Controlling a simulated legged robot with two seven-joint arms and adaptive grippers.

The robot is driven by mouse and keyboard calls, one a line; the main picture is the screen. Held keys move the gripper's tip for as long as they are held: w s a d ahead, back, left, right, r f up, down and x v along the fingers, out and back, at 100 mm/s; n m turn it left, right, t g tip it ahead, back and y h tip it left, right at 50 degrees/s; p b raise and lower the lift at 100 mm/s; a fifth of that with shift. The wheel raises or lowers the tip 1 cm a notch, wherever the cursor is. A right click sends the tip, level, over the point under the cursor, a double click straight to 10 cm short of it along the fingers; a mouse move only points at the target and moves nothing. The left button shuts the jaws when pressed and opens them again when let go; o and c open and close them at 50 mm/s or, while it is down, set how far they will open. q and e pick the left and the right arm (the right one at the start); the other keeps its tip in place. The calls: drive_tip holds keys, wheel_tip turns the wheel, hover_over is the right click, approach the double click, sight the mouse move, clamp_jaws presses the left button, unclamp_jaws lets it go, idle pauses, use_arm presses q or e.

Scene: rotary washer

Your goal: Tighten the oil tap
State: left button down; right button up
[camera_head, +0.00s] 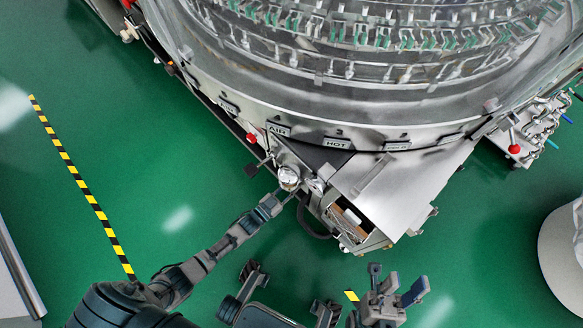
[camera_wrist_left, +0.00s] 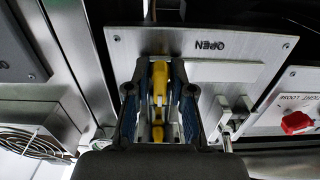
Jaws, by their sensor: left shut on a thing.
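A yellow handle (camera_wrist_left: 160,100) shows in the left wrist view, in front of a metal panel marked OPEN (camera_wrist_left: 205,46). I take it to be the oil tap, but no label names it. My left gripper (camera_wrist_left: 159,92) has its two dark blue fingers on either side of the handle and is shut on it. In the head view the left gripper (camera_head: 271,205) reaches the washer's front corner, where the handle cannot be made out. My right gripper (camera_head: 396,288) is at the bottom, open and empty, apart from the washer.
The round washer (camera_head: 338,122) fills the top, with AIR and HOT labels on its rim. A metal cover (camera_head: 400,190) and an open box corner stand right of the left gripper. A red knob (camera_wrist_left: 296,122) is right of the handle. Green floor (camera_head: 120,130) is clear at left.

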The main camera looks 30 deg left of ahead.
use_arm(q)
drive_tip(key=shift+s+f, duration=0.25)
drive_tip(key=shift+f, duration=0.2)
drive_tip(key=c, duration=1.2)
unclamp_jaws()
drive_tip(key=shift+w+r, duration=0.1)
drive_tip(key=shift+r, duration=0.05)
drive_tip(key=shift+r, duration=0.1)
drive_tip(key=v, duration=1.2)
